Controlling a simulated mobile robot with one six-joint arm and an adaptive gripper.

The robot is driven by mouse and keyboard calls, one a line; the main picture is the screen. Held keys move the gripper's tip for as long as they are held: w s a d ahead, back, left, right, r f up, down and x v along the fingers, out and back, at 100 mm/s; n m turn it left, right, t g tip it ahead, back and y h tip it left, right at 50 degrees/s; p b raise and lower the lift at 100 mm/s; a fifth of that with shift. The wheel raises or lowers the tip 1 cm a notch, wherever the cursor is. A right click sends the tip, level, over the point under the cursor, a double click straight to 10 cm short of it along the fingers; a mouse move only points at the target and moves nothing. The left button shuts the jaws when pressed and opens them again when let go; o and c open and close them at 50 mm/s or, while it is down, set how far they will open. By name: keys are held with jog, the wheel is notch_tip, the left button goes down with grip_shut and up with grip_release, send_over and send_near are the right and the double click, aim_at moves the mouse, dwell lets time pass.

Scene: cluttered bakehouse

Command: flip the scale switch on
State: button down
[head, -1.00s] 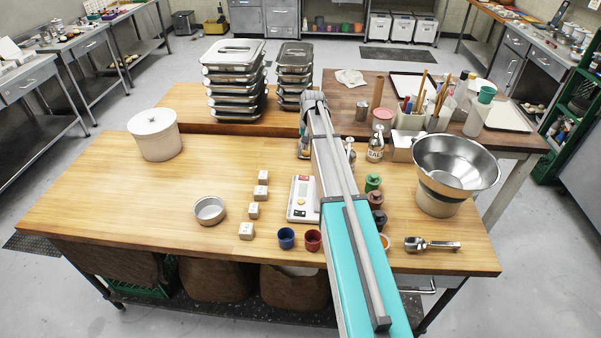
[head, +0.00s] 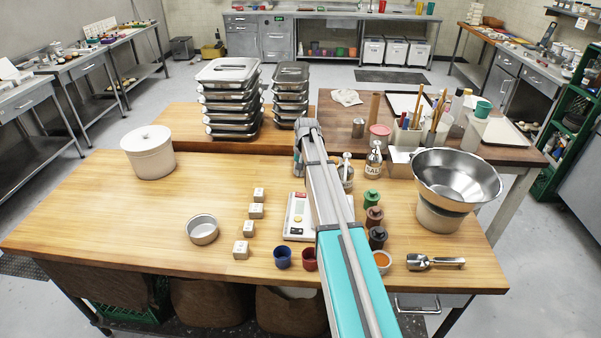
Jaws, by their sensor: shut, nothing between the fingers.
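The scale (head: 297,228) is a small white and grey unit with a red strip near its far end. It stands on the wooden table, just left of my arm, which covers part of its right side. I cannot make out its switch or the switch's position. My arm reaches from the bottom of the head view up and away past the scale, with its far end beyond it. My gripper's fingers are hidden behind the arm, so I cannot see them or whether they touch anything.
White cubes (head: 248,228) and a metal bowl (head: 202,229) stand left of the scale. Blue (head: 282,258) and red (head: 309,260) cups stand in front. Shakers (head: 372,220), a scoop (head: 436,262) and a steel bowl (head: 456,180) are right. Stacked pans (head: 231,98) stand behind. The left tabletop is mostly clear.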

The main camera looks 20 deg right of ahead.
aim_at(297, 193)
jog(key=shift+w+a+f+b, duration=0.1)
jog(key=shift+a+f+b, duration=0.05)
jog(key=shift+f+b, duration=1.3)
jog(key=shift+w+a+f+b, duration=0.1)
jog(key=shift+a+f+b, duration=0.05)
jog(key=shift+f+b, duration=1.25)
jog(key=shift+a+f+b, duration=0.15)
jog(key=shift+f+b, duration=1.1)
jog(key=shift+f, duration=0.35)
jog(key=shift+d, duration=0.15)
